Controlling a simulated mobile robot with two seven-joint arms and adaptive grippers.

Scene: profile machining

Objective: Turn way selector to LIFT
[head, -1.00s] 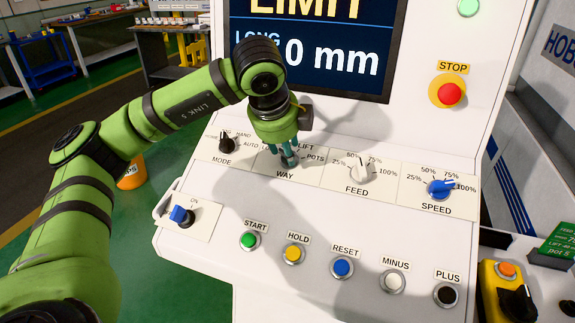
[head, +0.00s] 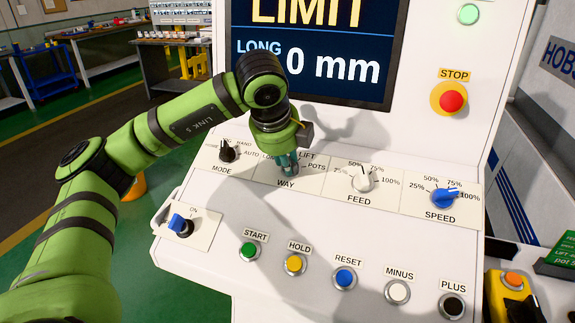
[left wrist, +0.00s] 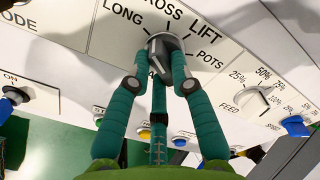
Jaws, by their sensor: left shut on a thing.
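The WAY selector is a grey knob (left wrist: 160,46) on the sloping panel, with the labels LONG, CROSS, LIFT and POTS around it. LIFT is up and to the right of the knob in the left wrist view. My left gripper (head: 287,167) reaches down onto the knob, its teal fingers shut on it. In the left wrist view the fingers (left wrist: 160,75) close around the knob from several sides. They hide part of it, and I cannot tell for sure which label it points to. In the head view the knob is mostly hidden. My right gripper is not in view.
The MODE knob (head: 229,151) sits just left, the FEED knob (head: 362,181) and blue SPEED knob (head: 444,197) to the right. Below runs a row of buttons, including green START (head: 249,250). A red STOP button (head: 452,101) is higher up. The screen (head: 315,55) reads LIMIT.

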